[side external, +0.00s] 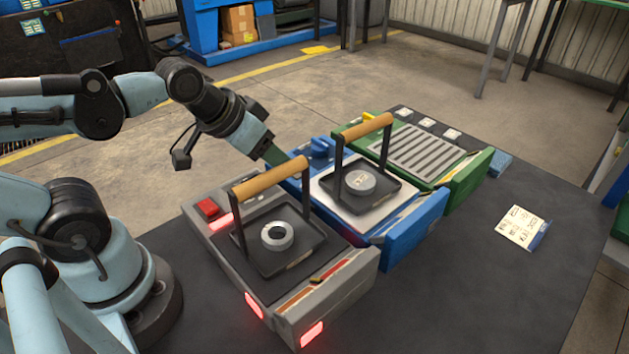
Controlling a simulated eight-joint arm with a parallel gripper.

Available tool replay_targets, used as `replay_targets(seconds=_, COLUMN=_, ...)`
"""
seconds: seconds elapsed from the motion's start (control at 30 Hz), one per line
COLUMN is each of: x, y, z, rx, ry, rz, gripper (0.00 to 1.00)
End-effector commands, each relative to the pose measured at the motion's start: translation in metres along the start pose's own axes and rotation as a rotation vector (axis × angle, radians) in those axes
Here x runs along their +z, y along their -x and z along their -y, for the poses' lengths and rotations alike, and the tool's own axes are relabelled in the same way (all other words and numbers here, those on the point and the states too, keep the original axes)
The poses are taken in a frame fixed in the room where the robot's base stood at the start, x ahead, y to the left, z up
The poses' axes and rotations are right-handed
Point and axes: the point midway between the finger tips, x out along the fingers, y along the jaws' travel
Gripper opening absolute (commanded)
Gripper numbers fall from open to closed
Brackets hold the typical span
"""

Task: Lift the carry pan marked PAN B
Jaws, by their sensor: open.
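Two dark carry pans with wooden bar handles stand on the stations, and I cannot read which one is marked PAN B. The nearer pan (290,258) sits on the grey station and holds a pale ring (277,234). The other pan (385,202) sits on the blue station and holds a grey disc (360,183). Both handles stand upright. My gripper (274,156) is open, in the air behind and above the nearer pan's handle (271,183), apart from both handles as far as I can see. Its fingertips are small and partly hidden.
The grey station (340,290) has a red button (207,208) and lit red lamps. The blue station (418,228) and a green station (468,180) with a slatted top stand beyond it. A printed card (523,228) lies at the right. The black table's right front is clear.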

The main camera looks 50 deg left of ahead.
Motion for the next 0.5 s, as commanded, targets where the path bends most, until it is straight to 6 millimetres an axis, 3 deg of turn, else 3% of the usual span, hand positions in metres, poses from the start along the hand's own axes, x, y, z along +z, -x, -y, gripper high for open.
replay_targets(seconds=0.17, x=-0.015, y=0.006, z=-0.002, rx=0.009, ry=0.003, rz=0.029, gripper=0.51)
replay_targets(seconds=0.5, x=-0.104, y=0.029, z=-0.020, rx=0.075, ry=0.016, rz=0.241, gripper=0.51)
